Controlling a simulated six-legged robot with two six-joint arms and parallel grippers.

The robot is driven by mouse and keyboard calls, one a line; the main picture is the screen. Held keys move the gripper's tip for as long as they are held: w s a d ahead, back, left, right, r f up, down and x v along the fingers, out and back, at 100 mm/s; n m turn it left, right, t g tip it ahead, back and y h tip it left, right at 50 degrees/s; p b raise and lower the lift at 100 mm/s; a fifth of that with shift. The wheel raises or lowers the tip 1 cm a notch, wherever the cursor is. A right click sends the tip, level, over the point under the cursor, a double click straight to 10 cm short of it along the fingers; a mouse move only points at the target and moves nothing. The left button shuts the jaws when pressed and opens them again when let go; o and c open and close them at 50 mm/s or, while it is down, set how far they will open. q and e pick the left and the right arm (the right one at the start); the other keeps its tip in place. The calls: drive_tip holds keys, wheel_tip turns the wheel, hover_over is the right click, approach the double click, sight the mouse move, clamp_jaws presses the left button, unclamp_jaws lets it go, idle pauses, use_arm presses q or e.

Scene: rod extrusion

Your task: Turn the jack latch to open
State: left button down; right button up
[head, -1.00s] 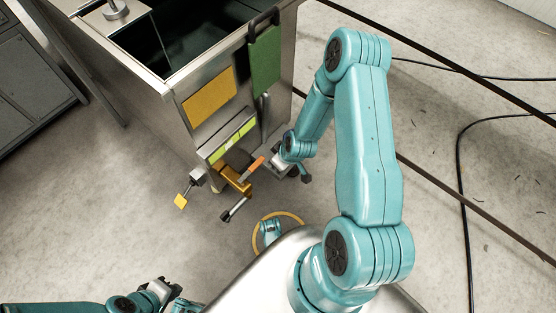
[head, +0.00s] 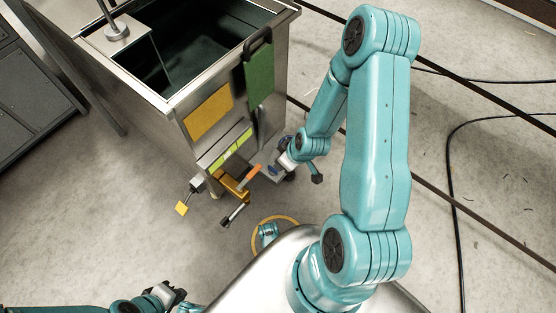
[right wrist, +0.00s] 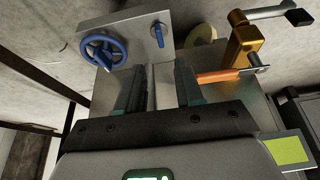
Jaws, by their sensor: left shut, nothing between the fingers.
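The jack is a gold clamp-like body (head: 232,184) low at the front of the metal tank, with a black-tipped bar. An orange lever (head: 250,174), perhaps its latch, sticks out towards my right gripper. In the right wrist view the gold body (right wrist: 245,45) is at upper right and the orange lever (right wrist: 216,77) lies just beyond my right finger. My right gripper (right wrist: 159,75) is open, with nothing between its fingers. In the head view it is small and partly hidden by its wrist. My left gripper (head: 178,294) is shut and empty at bottom left, far from the jack.
A grey plate carries a blue handwheel (right wrist: 103,48) and small blue knob (right wrist: 158,32), close beyond my right fingers. The open tank (head: 190,120) has yellow and green panels. Floor in front is mostly clear.

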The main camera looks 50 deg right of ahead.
drive_tip(key=p+v, duration=0.1)
drive_tip(key=v, duration=0.4)
drive_tip(key=shift+r, duration=0.1)
idle(0.3)
drive_tip(key=s+a+f+m+g+y, duration=0.1)
drive_tip(key=s+a+f+g+y, duration=0.15)
drive_tip(key=a, duration=0.85)
drive_tip(key=s+a+f+m+g+y, duration=0.1)
drive_tip(key=s+a+f+m+g, duration=0.15)
drive_tip(key=a, duration=0.85)
wheel_tip(320, 180, up, 28)
drive_tip(key=p, duration=2.8)
drive_tip(key=shift+f+n+t, duration=0.25)
drive_tip(key=shift+n+t, duration=0.1)
drive_tip(key=shift+t, duration=0.05)
